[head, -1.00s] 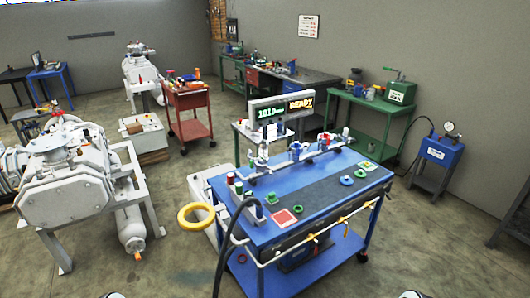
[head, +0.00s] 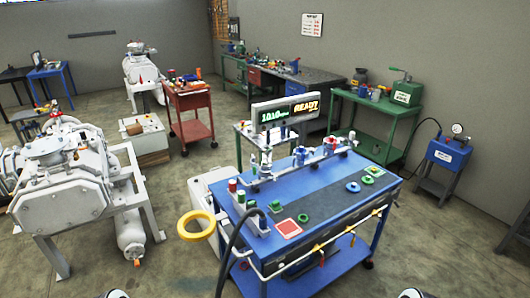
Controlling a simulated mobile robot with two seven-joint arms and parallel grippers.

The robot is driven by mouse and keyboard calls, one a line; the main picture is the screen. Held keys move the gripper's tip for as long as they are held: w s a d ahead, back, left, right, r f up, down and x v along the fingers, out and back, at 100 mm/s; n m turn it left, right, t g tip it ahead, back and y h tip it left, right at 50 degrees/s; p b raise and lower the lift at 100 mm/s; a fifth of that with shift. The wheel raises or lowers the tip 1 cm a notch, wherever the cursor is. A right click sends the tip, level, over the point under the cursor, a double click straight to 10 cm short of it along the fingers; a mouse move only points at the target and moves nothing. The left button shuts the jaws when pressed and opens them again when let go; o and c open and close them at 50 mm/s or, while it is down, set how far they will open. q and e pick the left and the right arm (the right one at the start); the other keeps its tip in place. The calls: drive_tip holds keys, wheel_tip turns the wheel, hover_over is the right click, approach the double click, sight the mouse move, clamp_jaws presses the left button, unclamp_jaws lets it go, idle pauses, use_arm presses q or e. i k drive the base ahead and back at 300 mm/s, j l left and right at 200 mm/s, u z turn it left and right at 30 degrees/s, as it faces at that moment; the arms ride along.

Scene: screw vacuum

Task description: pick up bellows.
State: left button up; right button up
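I cannot pick out the bellows for sure; the parts on the blue workbench cart (head: 345,204) are too small to tell. Along the cart's back edge runs a row of pipe fittings with red, white and blue parts (head: 328,145). Green rings (head: 367,180) and a blue ring (head: 353,187) lie on the dark strip. A red square pad (head: 289,228) lies near the front left. Small red and green capped cylinders (head: 233,186) stand at the left end. Neither gripper can be made out; only small white and black pieces of my body show at the bottom edge.
A display reading READY (head: 285,110) stands behind the cart. A yellow ring (head: 196,225) and a black hose (head: 228,262) are at its left. A large white pump (head: 65,190) stands on the left. A green table (head: 378,107) stands behind right.

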sight(267, 163)
drive_tip(key=i+j, duration=0.8)
drive_tip(key=i, duration=0.15)
drive_tip(key=i+j, duration=0.1)
drive_tip(key=j, duration=0.6)
drive_tip(key=i+j+u, duration=0.1)
drive_tip(key=j, duration=0.3)
